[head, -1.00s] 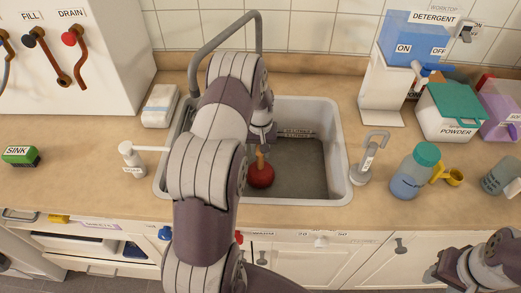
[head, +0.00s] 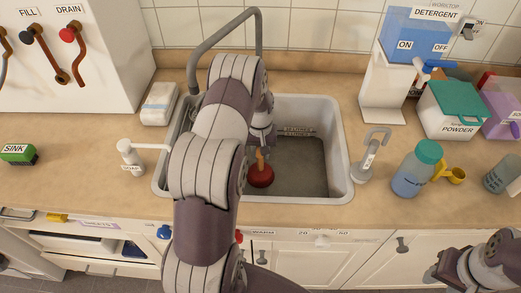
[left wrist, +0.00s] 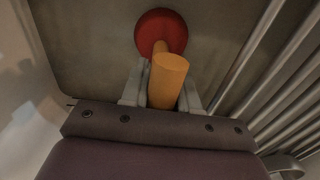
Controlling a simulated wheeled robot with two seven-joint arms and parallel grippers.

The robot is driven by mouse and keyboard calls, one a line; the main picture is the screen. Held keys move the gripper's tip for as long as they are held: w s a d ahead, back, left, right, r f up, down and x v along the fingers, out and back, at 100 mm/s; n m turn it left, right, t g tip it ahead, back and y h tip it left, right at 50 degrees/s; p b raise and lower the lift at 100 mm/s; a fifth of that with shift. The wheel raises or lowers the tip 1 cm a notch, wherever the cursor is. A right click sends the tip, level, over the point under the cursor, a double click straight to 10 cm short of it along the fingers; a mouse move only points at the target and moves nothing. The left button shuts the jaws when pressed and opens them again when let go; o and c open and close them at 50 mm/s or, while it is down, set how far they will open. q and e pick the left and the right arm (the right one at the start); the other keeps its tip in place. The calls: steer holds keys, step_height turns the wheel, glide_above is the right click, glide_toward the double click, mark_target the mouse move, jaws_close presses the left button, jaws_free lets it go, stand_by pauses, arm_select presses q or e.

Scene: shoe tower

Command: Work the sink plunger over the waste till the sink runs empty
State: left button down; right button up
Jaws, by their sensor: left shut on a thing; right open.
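The sink plunger, with a red cup (head: 261,176) and an orange-brown wooden handle, is upright in the sink (head: 305,198). My left gripper (head: 263,147) is shut on the upper handle, and my left arm hides part of the sink's left side. In the left wrist view the handle (left wrist: 168,82) stands between the two grey fingers (left wrist: 164,88), with the red cup (left wrist: 158,32) beyond it. The cup seems to be at the sink floor. The waste does not show. I cannot tell the water level. My right gripper (head: 440,276) is open and empty at the lower right, in front of the cupboards.
A soap dispenser (head: 130,158) stands left of the sink, and a grey hooked tap-like thing (head: 370,158) right of it. A blue-filled bottle (head: 417,170), a yellow scoop (head: 451,174) and a powder box (head: 450,115) stand further right. The faucet (head: 222,32) arches behind my arm.

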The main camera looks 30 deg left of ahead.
arm_select(q)
steer(key=shift+f+b, duration=0.4)
steer(key=shift+f, duration=0.35)
steer(key=shift+r, duration=0.2)
step_height(320, 180, up, 3)
steer(key=p, duration=0.3)
steer(key=shift+r, duration=0.2)
steer(key=shift+f, duration=0.15)
steer(key=shift+f+b, duration=1.1)
steer(key=shift+f, duration=0.6)
steer(key=shift+r, duration=0.1)
